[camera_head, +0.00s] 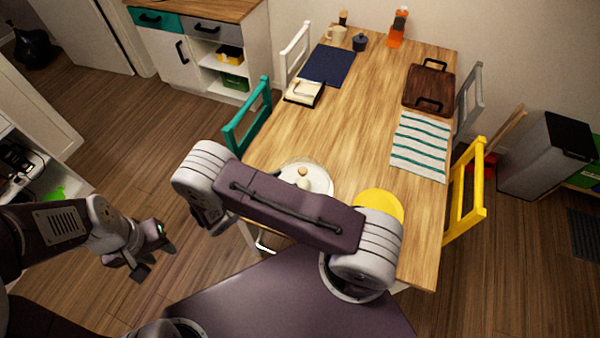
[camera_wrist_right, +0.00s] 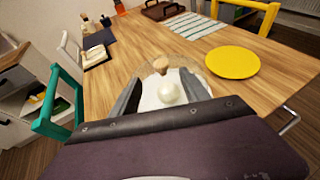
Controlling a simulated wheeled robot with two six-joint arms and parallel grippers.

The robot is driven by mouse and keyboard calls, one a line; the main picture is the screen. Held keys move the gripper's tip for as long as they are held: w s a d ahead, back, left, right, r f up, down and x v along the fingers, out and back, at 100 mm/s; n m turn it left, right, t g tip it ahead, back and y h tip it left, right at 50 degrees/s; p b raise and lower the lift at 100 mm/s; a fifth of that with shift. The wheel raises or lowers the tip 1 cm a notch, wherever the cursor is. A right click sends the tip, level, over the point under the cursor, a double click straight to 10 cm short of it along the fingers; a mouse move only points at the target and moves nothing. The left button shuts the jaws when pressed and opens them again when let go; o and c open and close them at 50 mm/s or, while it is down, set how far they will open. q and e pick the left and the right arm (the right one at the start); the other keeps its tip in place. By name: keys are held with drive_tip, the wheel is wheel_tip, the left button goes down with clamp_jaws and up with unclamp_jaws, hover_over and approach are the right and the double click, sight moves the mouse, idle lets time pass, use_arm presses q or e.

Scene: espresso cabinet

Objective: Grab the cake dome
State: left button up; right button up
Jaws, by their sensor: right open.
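The cake dome (camera_head: 317,177) is clear with a light wooden knob and stands on the table's near part, partly hidden by my right arm. In the right wrist view the dome (camera_wrist_right: 161,64) is straight ahead, its knob between the fingers, with a round white thing visible just below the knob. My right gripper (camera_wrist_right: 162,75) is open, one finger on each side of the knob in that view; I cannot tell whether it touches the dome. It is hidden in the head view. My left gripper (camera_head: 151,250) is away from the table at the left, fingers apart and empty.
A yellow round plate (camera_head: 380,203) lies right of the dome. The wooden table (camera_head: 345,130) also bears a striped cloth (camera_head: 420,147), a brown tray (camera_head: 429,86) and a dark blue mat (camera_head: 328,65). Teal (camera_head: 248,117) and yellow (camera_head: 466,195) chairs flank it. The table's middle is clear.

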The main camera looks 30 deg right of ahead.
sight(301, 171)
drive_tip(key=shift+d, duration=0.4)
drive_tip(key=x, duration=0.2)
drive_tip(key=p+x, duration=0.1)
drive_tip(key=x, duration=0.1)
drive_tip(key=shift+w+f, duration=0.25)
drive_tip(key=shift+w, duration=0.05)
drive_tip(key=d+p, duration=0.2)
drive_tip(key=p, duration=0.1)
drive_tip(key=shift+d+r, duration=0.1)
drive_tip(key=shift+d, duration=0.1)
drive_tip(key=shift+w+d+f, duration=0.2)
drive_tip(key=shift+d+f, duration=0.15)
drive_tip(key=shift+d, duration=0.1)
drive_tip(key=shift+w+d+f, duration=0.2)
drive_tip(key=shift+d+f, duration=0.15)
drive_tip(key=shift+d, duration=0.15)
drive_tip(key=shift+w+d+f, duration=0.2)
drive_tip(key=shift+s+a+r, duration=0.1)
drive_tip(key=shift+s+a, duration=0.05)
drive_tip(key=shift+a, duration=0.05)
clamp_jaws()
use_arm(q)
drive_tip(key=r, duration=0.4)
drive_tip(key=shift+w+d, duration=0.2)
drive_tip(key=shift+w, duration=0.05)
